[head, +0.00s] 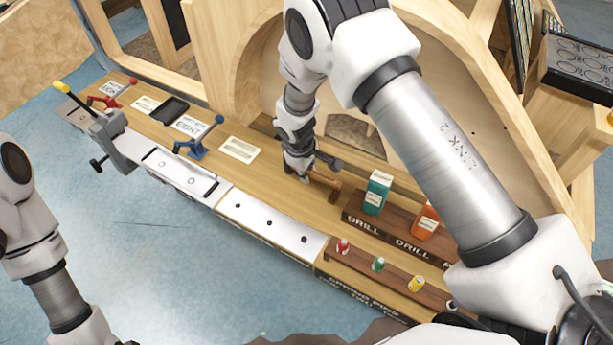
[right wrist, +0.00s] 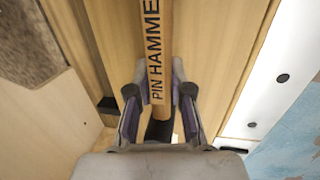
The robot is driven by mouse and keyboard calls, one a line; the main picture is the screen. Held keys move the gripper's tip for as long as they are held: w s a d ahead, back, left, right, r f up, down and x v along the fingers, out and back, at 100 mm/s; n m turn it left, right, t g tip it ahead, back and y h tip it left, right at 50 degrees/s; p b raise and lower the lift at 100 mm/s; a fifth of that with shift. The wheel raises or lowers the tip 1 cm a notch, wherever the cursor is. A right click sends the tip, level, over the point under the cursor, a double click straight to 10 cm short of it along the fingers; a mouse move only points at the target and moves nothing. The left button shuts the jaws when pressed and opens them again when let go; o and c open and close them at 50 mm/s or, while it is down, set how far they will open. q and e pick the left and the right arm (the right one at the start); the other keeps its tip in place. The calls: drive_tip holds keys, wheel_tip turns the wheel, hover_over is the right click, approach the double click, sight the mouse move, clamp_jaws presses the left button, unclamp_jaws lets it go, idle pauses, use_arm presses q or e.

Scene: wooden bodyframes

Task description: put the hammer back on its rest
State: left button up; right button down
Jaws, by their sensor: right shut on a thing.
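The hammer shows in the right wrist view as a wooden handle (right wrist: 153,45) lettered "PIN HAMMER". It runs up out of the frame, so its head is not seen there. My right gripper (right wrist: 158,88) is shut on this handle, with a finger on each side. In the head view my right gripper (head: 302,176) is low over the wooden bench, and the brown handle (head: 325,180) sticks out to its right. I cannot tell whether the hammer touches the bench. My left gripper is out of view.
A teal box (head: 376,192) and an orange box (head: 426,220) stand in the drill rack (head: 360,220) right of the gripper. Small coloured bits stand in front. A vise (head: 112,138) and clamps are at left. An arched wooden frame (head: 240,60) rises behind.

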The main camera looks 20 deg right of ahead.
sight(307, 186)
wheel_tip(307, 186, down, 3)
drive_tip(key=shift+f, duration=0.15)
drive_tip(key=c, duration=1.1)
unclamp_jaws()
drive_tip(key=shift+o, duration=0.2)
drive_tip(key=shift+r, duration=0.4)
wheel_tip(307, 186, up, 11)
drive_tip(key=s+a, duration=0.1)
drive_tip(key=a, duration=0.1)
drive_tip(key=shift+r, duration=0.2)
drive_tip(key=shift+s, duration=0.1)
